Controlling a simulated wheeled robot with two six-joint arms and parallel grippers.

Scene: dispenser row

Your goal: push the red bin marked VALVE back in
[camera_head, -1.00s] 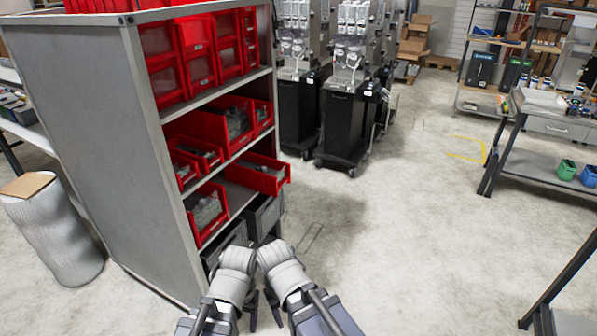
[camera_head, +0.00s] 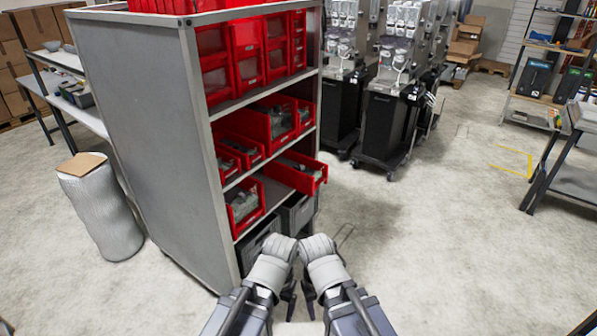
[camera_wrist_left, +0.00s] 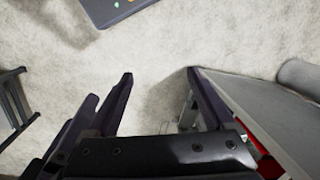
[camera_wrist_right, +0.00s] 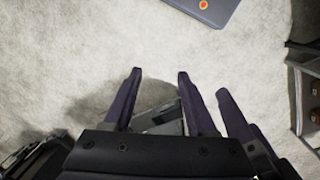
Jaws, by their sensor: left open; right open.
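One red bin (camera_head: 310,178) sticks out of the shelf rack well past its neighbours, with dark parts inside. Its label is too small to read, so I cannot confirm VALVE. It sits on the middle level, at the right end as I see it. My left gripper (camera_head: 289,303) is open and empty, in front of the rack and apart from the bin. My right gripper (camera_head: 309,300) is close beside it, also open and empty. Open fingers show in the left wrist view (camera_wrist_left: 158,78) and right wrist view (camera_wrist_right: 160,76). The bin is not identifiable in the wrist views.
The grey rack (camera_head: 150,130) holds several other red bins (camera_head: 243,203), with grey crates (camera_head: 297,212) at the bottom. A wrapped column (camera_head: 105,215) stands left of it. Black-based machines (camera_head: 388,130) stand behind to the right. The floor (camera_head: 430,250) to the right is open.

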